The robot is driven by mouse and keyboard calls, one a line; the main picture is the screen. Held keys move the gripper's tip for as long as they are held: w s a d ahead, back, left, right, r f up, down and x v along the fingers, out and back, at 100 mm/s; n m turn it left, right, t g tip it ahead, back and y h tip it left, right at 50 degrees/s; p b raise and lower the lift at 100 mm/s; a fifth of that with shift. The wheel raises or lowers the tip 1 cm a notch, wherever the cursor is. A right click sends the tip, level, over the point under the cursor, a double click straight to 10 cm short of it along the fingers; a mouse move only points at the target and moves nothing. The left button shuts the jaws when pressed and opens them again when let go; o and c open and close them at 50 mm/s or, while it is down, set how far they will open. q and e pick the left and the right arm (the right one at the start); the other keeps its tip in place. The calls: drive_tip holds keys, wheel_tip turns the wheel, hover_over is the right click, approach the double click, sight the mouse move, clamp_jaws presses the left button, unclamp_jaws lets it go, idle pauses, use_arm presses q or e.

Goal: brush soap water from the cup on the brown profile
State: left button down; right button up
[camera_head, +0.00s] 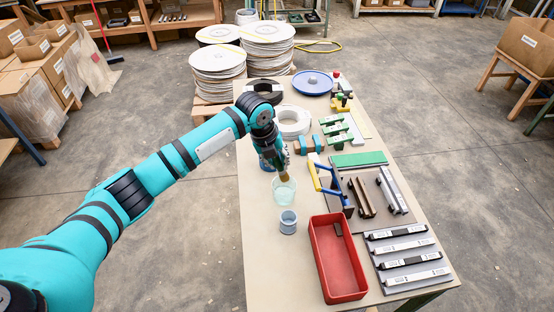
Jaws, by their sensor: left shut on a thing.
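My left gripper (281,168) is above the clear cup (284,195), pointing down. It is shut on a small brush (284,177), of which only a short brownish part shows over or just inside the cup's mouth. I cannot tell whether the brush touches the liquid. The cup stands upright on the table and looks pale green-blue. The brown profile (362,198) lies on a dark grey plate to the right of the cup. My right gripper is not in view.
A blue and yellow tool (328,183) stands between cup and profile. A grey-blue pot (288,222) and a red tray (337,258) are nearer. Grey profiles (393,190), a green block (358,159) and a white ring (293,121) lie around. The table's (262,255) near left is clear.

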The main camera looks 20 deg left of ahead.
use_arm(q)
drive_tip(key=shift+f+b, duration=0.3)
drive_tip(key=shift+f, duration=0.45)
wheel_tip(320, 180, down, 2)
drive_tip(key=shift+f+b, duration=0.15)
drive_tip(key=shift+b, duration=0.3)
wheel_tip(320, 180, down, 4)
drive_tip(key=shift+r+b, duration=0.1)
drive_tip(key=shift+b, duration=0.85)
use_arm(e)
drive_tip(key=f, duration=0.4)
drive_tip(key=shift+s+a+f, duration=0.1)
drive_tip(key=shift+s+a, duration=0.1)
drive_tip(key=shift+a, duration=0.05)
use_arm(q)
wheel_tip(320, 180, up, 10)
drive_tip(key=p, duration=0.9)
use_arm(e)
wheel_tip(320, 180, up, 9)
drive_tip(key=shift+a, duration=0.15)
